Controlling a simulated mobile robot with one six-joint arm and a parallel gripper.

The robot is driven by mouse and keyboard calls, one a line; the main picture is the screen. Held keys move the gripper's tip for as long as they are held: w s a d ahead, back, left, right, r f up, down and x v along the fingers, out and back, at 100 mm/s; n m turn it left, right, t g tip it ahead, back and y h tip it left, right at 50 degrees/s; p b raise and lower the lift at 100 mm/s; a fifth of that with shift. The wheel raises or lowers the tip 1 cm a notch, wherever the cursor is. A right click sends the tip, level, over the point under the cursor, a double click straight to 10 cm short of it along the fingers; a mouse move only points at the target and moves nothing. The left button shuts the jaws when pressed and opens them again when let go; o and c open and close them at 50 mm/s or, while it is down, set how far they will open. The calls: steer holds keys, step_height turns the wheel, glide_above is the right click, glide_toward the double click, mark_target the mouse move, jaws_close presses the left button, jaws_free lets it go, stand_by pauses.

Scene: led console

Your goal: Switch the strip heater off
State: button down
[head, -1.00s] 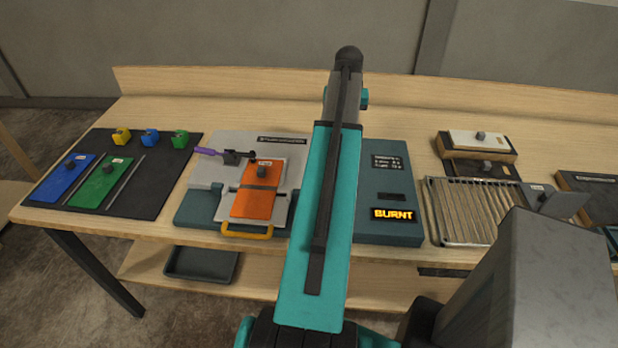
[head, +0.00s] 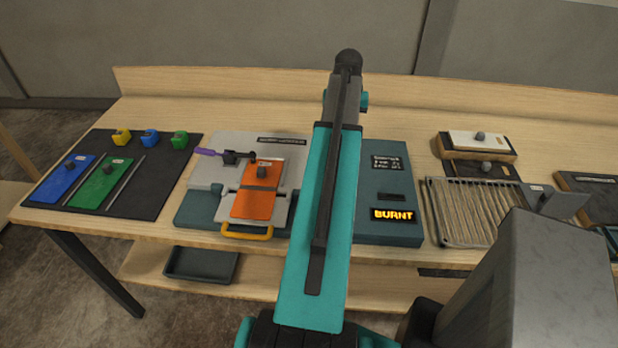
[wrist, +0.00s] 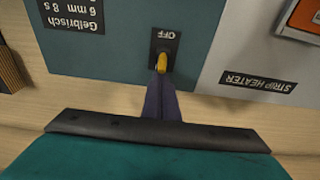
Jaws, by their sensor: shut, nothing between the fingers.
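The strip heater (head: 205,175) is a pale grey plate on a teal base, with an orange sheet (head: 262,172) on it. Its label (wrist: 258,85) shows in the wrist view. Beside it on the teal console (wrist: 110,55) is a black switch plate marked OFF (wrist: 166,36), with a small yellow lever (wrist: 161,65). My gripper (wrist: 161,78) is shut and empty, its dark fingertips right at the lever. I cannot tell whether they touch it. In the head view my arm hides the switch and gripper. The console display (head: 393,215) reads BURNT.
A dark mat (head: 150,185) with blue and green sheets and several small coloured blocks lies at the left. A purple-handled lever (head: 209,152) sits on the heater. A wire rack (head: 470,208) and stacked blocks (head: 478,145) stand at the right.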

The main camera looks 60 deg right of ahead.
steer(key=shift+s+a, duration=0.3)
steer(key=shift+a, duration=0.5)
steer(key=shift+d, duration=0.1)
step_height(320, 180, up, 7)
steer(key=p, duration=0.5)
steer(key=shift+w+d, duration=0.15)
steer(key=shift+d, duration=0.2)
stand_by(0.6)
steer(key=shift+w, duration=0.1)
stand_by(0.4)
